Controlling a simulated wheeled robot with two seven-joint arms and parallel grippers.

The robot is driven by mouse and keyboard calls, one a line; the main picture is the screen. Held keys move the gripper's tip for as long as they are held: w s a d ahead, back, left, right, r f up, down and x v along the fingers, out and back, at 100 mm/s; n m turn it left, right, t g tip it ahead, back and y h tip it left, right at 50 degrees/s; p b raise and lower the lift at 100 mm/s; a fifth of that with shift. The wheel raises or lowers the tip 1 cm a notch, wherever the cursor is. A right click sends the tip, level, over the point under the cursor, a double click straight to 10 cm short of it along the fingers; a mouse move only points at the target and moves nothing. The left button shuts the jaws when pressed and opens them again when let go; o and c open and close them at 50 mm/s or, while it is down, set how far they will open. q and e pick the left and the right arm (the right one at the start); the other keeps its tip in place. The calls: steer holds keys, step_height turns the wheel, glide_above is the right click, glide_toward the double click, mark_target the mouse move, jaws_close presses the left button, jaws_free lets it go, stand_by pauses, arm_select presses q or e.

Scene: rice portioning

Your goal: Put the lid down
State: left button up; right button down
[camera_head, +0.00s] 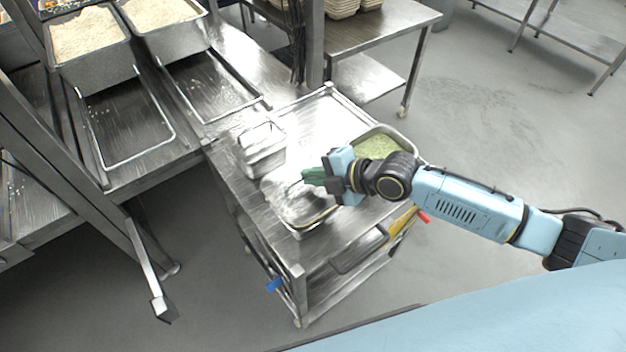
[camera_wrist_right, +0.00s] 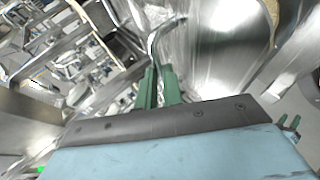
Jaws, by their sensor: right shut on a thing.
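The lid (camera_head: 290,196) is a shiny metal sheet over the near part of the steel cart in the head view. Its bright surface also shows in the wrist view (camera_wrist_right: 205,45). My right gripper (camera_head: 310,176) has green fingers, which in the wrist view (camera_wrist_right: 158,82) are shut on the lid's thin curved handle (camera_wrist_right: 154,45). A metal pan rim (camera_head: 318,221) shows at the lid's near edge. I cannot tell whether the lid touches it. My left gripper is not in view.
A pan of green food (camera_head: 376,146) stands at the cart's right side, partly behind my right arm. A small empty steel pan (camera_head: 262,152) stands at the left. The cart's far tray (camera_head: 318,118) looks bare. Pans of rice (camera_head: 90,38) stand on the left counter.

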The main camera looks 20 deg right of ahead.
steer(key=shift+f, duration=0.85)
steer(key=shift+f+b, duration=0.6)
steer(key=shift+b, duration=0.2)
steer(key=c, duration=1.5)
jaws_free()
steer(key=shift+c, duration=0.2)
